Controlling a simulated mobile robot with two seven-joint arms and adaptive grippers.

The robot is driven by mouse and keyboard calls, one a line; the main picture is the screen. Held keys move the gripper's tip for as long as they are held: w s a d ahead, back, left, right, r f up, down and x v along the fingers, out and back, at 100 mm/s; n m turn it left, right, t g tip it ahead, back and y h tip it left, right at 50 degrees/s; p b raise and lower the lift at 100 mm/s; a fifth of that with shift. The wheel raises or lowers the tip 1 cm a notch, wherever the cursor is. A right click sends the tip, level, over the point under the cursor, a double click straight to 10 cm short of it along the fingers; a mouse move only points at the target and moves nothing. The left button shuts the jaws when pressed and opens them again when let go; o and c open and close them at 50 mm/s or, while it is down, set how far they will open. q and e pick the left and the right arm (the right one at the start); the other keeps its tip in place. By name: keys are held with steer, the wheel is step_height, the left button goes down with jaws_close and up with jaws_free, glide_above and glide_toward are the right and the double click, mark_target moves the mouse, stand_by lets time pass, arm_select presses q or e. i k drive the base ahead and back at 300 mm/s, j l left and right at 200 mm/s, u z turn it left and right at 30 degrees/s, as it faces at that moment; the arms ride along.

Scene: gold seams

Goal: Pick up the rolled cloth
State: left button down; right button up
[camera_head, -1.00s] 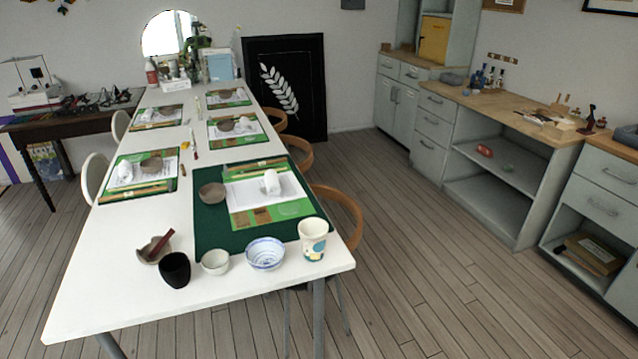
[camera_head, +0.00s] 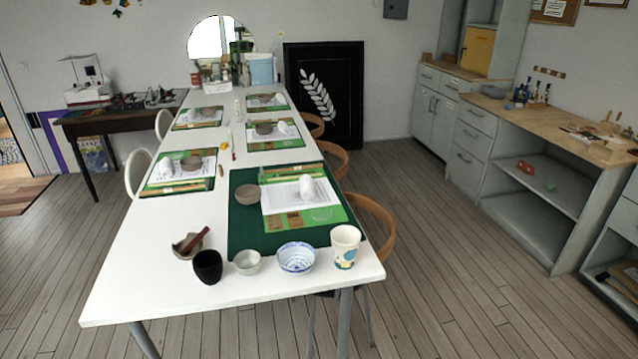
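A white rolled cloth (camera_head: 307,188) lies on the white paper sheet of the nearest place setting, toward the right side of the long white table (camera_head: 150,285). The sheet is on a dark green mat (camera_head: 244,225). A grey-brown bowl (camera_head: 248,194) sits to the left of the cloth. Other white rolls lie at settings farther along the table, such as one at the left setting (camera_head: 166,166). Neither of my grippers shows in the view.
Along the near table edge stand a mortar with a pestle (camera_head: 190,245), a black cup (camera_head: 207,267), a small pale bowl (camera_head: 247,262), a blue-patterned bowl (camera_head: 296,258) and a patterned cup (camera_head: 345,246). A wooden chair (camera_head: 376,225) is at the right side. The floor between table and cabinets is clear.

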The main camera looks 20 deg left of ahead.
mark_target(306, 185)
steer(key=i+l+z, duration=0.15)
steer(key=i+z, duration=0.15)
steer(key=i+l+z, duration=0.35)
steer(key=i, duration=0.55)
steer(key=i+j+z, duration=0.1)
steer(key=i+z, duration=0.25)
steer(key=i, duration=0.5)
steer(key=i+j+u, duration=0.2)
steer(key=i+u, duration=0.6)
steer(key=i, duration=0.15)
steer(key=i+l+u, duration=0.15)
steer(key=i+u, duration=0.3)
steer(key=i+l+u, duration=0.4)
steer(key=i+j, duration=0.1)
